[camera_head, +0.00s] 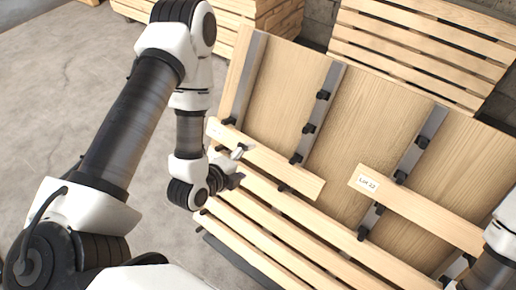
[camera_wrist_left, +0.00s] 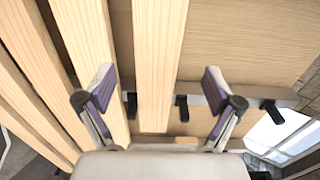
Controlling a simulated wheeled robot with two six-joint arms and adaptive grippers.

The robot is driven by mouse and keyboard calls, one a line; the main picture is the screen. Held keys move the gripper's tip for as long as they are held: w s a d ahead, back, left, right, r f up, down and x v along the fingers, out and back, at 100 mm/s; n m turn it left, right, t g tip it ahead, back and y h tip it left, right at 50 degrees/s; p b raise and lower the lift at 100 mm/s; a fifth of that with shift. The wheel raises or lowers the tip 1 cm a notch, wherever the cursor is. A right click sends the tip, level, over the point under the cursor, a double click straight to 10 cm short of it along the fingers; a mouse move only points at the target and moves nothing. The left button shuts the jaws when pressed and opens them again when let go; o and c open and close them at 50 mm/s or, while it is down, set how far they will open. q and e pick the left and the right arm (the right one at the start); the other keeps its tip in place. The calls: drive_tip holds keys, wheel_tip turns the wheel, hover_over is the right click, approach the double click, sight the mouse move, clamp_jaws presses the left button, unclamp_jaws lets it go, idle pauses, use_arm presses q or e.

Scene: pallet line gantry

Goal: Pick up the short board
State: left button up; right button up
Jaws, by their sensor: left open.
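A short pale board (camera_head: 285,173) with a white label near its left end lies across the metal rails of the leaning panel. My left gripper (camera_head: 240,165) is at its left part, partly covering it. In the left wrist view the board (camera_wrist_left: 158,40) runs between the two spread fingers of the gripper (camera_wrist_left: 158,88), with a gap on each side and its near end in sight. A second board (camera_head: 420,215), labelled "Lot 22", lies to the right. My right arm covers its right end, and my right gripper is out of view.
Black pegs (camera_head: 309,128) stick out from the metal rails (camera_head: 330,85) near the boards. Long slats (camera_head: 275,235) run below the short board. Stacked pallets (camera_head: 420,45) stand behind. The concrete floor (camera_head: 70,75) at the left is clear.

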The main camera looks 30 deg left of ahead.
sight(258, 156)
use_arm(q)
drive_tip(key=shift+w+d+f+b, duration=0.25)
drive_tip(key=shift+w+b, duration=0.1)
drive_tip(key=shift+w, duration=0.05)
drive_tip(key=shift+w+d+f+b, duration=0.2)
drive_tip(key=shift+w+d+b, duration=0.05)
drive_tip(key=shift+w+b, duration=0.15)
drive_tip(key=p+x, duration=0.1)
drive_tip(key=x, duration=0.4)
drive_tip(key=shift+w+a+f+p, duration=0.1)
drive_tip(key=shift+a+f+p, duration=0.1)
drive_tip(key=shift+f+p, duration=0.1)
drive_tip(key=shift+r, duration=0.1)
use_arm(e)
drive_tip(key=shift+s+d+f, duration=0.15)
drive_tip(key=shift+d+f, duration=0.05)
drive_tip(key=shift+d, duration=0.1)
use_arm(q)
drive_tip(key=shift+d, duration=0.1)
drive_tip(key=shift+c, duration=1)
drive_tip(key=c, duration=1.2)
